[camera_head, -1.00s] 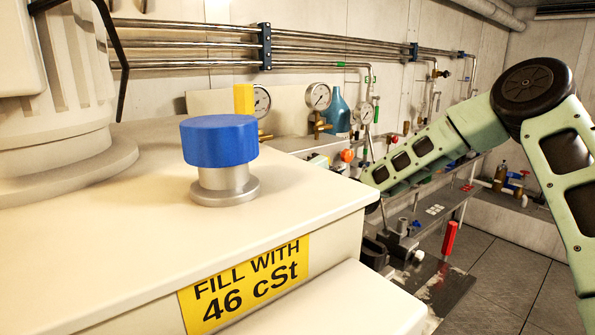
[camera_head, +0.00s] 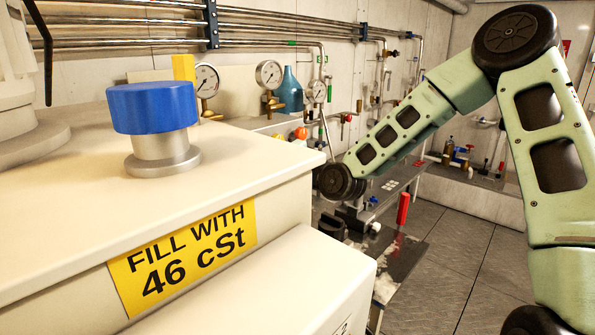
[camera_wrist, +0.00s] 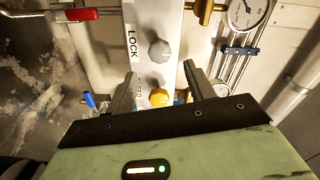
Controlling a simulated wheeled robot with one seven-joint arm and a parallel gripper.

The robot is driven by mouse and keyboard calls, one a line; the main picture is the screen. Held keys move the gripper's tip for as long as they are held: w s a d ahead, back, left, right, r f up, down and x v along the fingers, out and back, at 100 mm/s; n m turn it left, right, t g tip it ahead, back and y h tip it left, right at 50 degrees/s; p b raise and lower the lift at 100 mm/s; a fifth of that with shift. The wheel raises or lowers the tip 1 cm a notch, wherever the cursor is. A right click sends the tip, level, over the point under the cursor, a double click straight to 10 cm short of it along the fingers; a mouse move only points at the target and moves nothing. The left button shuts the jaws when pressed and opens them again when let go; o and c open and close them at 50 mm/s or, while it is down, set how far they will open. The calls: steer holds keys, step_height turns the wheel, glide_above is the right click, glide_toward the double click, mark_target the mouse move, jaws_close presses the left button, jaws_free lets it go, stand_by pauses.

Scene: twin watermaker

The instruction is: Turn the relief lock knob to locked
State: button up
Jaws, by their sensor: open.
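In the wrist view, a pale panel strip carries the black label LOCK and, beside it, a grey faceted knob (camera_wrist: 159,50). I take this as the relief lock knob; its lock state cannot be told. A yellow knob (camera_wrist: 158,97) sits lower on the same strip, by a second label partly hidden by a finger. My gripper (camera_wrist: 160,70) is open and empty. Its fingers stand on either side of the strip, with the grey knob a little beyond the tips and the yellow knob between the fingers in the picture. In the head view my gripper is hidden behind the beige cabinet.
The wrist view shows a red handle (camera_wrist: 75,15), a blue handle (camera_wrist: 90,99) and a gauge (camera_wrist: 248,10) around the strip. In the head view, a beige cabinet (camera_head: 60,240) with a blue cap (camera_head: 153,107) fills the left. Grey floor (camera_head: 450,270) is open at right.

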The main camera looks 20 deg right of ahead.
steer(key=v, duration=0.9)
steer(key=shift+s+b, duration=0.3)
steer(key=shift+b, duration=0.05)
steer(key=shift+d, duration=0.15)
